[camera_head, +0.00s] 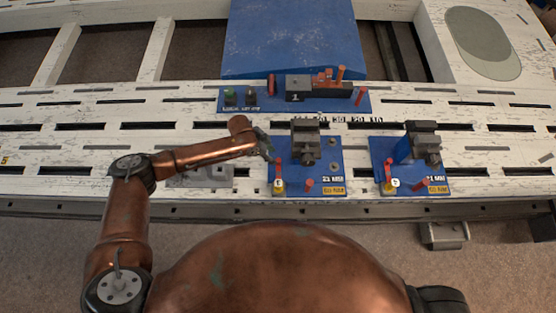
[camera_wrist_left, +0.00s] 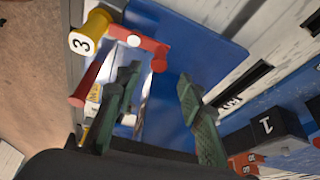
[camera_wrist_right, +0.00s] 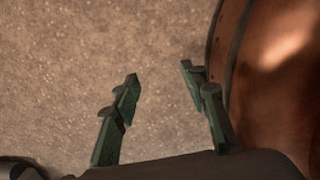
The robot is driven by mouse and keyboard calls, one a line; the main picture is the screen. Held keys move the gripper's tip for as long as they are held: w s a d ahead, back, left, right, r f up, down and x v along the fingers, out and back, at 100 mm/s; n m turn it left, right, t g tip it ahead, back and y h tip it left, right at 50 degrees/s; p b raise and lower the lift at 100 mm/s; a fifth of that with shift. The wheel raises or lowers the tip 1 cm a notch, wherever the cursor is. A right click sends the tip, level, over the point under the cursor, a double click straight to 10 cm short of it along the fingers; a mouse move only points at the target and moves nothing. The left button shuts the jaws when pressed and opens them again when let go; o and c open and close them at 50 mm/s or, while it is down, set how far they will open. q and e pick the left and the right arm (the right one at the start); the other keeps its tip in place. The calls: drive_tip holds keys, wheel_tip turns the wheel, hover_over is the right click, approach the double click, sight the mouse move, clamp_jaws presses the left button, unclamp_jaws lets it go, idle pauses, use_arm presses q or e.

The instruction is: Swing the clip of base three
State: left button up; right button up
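Base three is the blue plate (camera_head: 315,178) in the middle front of the head view, with a dark grey block (camera_head: 305,140) on it. Its clip (camera_head: 278,172) is a red piece with a yellow foot at the plate's left front. In the left wrist view the yellow part (camera_wrist_left: 88,36) reads 3, and the red clip parts (camera_wrist_left: 140,42) lie just beyond my fingers. My left gripper (camera_head: 268,150) is open above the plate's left edge, near the clip; its fingers (camera_wrist_left: 158,80) stand apart with nothing seen held. My right gripper (camera_wrist_right: 160,75) is open and empty over the floor.
A similar blue base (camera_head: 410,175) stands to the right. Behind is base 1 (camera_head: 295,100) with red pegs and buttons. A large blue sloped panel (camera_head: 290,40) is at the back. The slotted white bench (camera_head: 70,130) is mostly clear at left.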

sight(278, 160)
use_arm(q)
drive_tip(key=b+x, duration=0.1)
drive_tip(key=x, duration=0.4)
drive_tip(key=shift+s+d+f+b, duration=0.1)
drive_tip(key=shift+f+b, duration=0.25)
drive_tip(key=shift+b, duration=0.05)
drive_tip(key=shift+x, duration=0.8)
use_arm(e)
drive_tip(key=w, duration=0.4)
drive_tip(key=shift+a+f, duration=0.4)
use_arm(q)
drive_tip(key=shift+c, duration=0.3)
clamp_jaws()
